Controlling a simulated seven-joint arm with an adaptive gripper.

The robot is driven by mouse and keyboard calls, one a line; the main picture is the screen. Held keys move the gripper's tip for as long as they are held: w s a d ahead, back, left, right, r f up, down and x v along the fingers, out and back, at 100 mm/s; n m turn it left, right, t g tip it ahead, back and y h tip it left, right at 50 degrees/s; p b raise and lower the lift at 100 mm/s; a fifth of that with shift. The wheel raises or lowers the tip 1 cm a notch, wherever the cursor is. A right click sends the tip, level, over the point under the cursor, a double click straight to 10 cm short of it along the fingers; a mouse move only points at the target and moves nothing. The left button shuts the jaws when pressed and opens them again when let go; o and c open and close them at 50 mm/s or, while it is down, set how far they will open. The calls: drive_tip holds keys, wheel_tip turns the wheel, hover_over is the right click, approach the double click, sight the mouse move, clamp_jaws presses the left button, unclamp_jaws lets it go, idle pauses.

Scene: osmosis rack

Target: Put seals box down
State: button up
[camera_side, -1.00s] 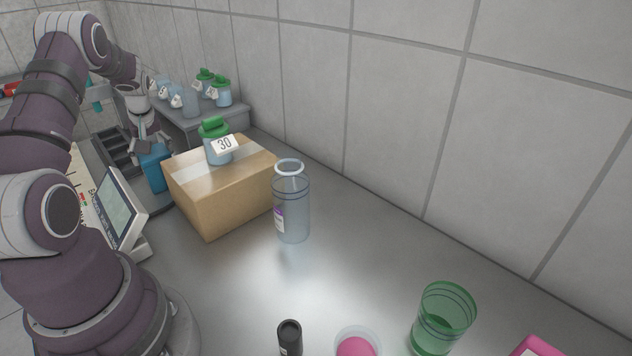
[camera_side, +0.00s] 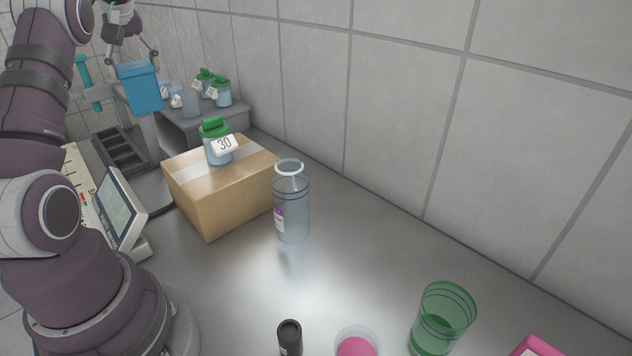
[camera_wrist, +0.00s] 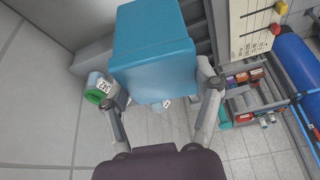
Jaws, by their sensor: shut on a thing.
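The seals box looks to be the blue box (camera_side: 140,88) hanging in the air at the upper left of the side view, behind and above the cardboard box. My gripper (camera_side: 133,58) is above it with its fingers on the box's upper part. In the wrist view the blue box (camera_wrist: 152,50) fills the upper middle, between the two fingers of my gripper (camera_wrist: 163,98). The gripper is shut on it. The box's contents cannot be seen.
A cardboard box (camera_side: 225,195) carries a green-lidded jar labelled 30 (camera_side: 216,145). A clear bottle (camera_side: 291,205) stands beside it. Several jars stand on a grey shelf (camera_side: 205,122) behind. A dark stepped rack (camera_side: 122,150) is below left.

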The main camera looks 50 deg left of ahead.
drive_tip(key=w+d+m+t+h, duration=0.1)
drive_tip(key=w+d+m+t, duration=0.1)
drive_tip(key=w+d+m, duration=0.7)
drive_tip(key=w+d+m+t+h, duration=0.15)
drive_tip(key=w+d, duration=0.45)
drive_tip(key=d, duration=0.7)
drive_tip(key=d+m+h, duration=0.2)
drive_tip(key=d+m, duration=0.3)
drive_tip(key=d, duration=0.7)
drive_tip(key=s+d+f, duration=0.6)
drive_tip(key=d+f, duration=0.3)
drive_tip(key=f, duration=0.1)
drive_tip(key=shift+m+t, duration=0.25)
drive_tip(key=shift+m, duration=0.1)
drive_tip(key=f, duration=0.8)
drive_tip(key=shift+s, duration=0.3)
drive_tip(key=o, duration=1.2)
drive_tip(key=shift+f, duration=0.1)
drive_tip(key=shift+o, duration=0.2)
